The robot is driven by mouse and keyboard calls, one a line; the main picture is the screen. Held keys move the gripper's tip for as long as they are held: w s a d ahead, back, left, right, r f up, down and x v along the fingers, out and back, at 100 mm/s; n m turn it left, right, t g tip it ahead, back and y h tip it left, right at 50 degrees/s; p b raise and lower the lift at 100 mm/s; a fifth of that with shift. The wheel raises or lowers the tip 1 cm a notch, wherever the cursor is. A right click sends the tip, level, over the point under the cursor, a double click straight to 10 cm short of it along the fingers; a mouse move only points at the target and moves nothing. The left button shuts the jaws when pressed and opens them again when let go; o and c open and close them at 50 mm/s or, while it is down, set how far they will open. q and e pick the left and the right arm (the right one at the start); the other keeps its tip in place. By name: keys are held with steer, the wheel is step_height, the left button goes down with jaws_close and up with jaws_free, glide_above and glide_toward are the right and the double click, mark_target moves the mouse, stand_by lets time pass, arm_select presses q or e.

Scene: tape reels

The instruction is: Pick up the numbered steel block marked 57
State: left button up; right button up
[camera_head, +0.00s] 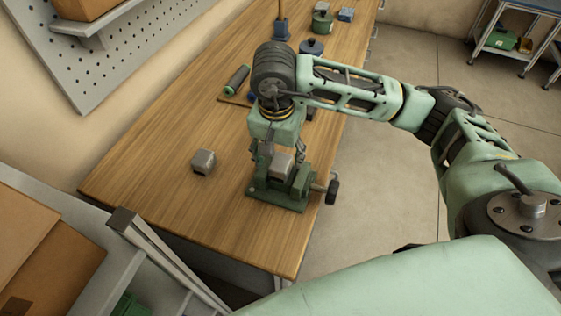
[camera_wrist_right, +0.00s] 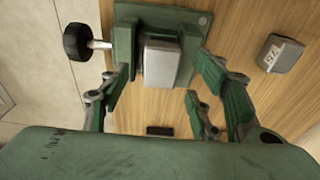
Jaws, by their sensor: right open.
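My right gripper (camera_head: 280,158) is open and points down over a green vise-like fixture (camera_head: 262,196) near the table's front end. A grey steel block (camera_head: 283,168) sits in this fixture; in the right wrist view this block (camera_wrist_right: 162,60) shows between my spread fingers (camera_wrist_right: 160,85), with no number readable. I cannot tell how far above it the fingertips are. A second grey steel block (camera_head: 204,161) lies loose on the wood, left of the fixture. In the right wrist view this block (camera_wrist_right: 287,55) carries a pale label with digits 5 and 7, seen turned. My left gripper is not in view.
The fixture's handle with a black knob (camera_head: 332,191) sticks out right, over the table edge. A green-ended roller (camera_head: 237,79), pots (camera_head: 312,47) and other items stand farther back on the wooden table (camera_head: 150,150). The wood around the loose block is clear.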

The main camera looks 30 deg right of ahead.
mark_target(280, 166)
steer(key=shift+w+d+f, duration=0.1)
steer(key=shift+w+f, duration=0.05)
steer(key=shift+f, duration=1.25)
steer(key=shift+c, duration=0.5)
steer(key=shift+r, duration=0.1)
jaws_close()
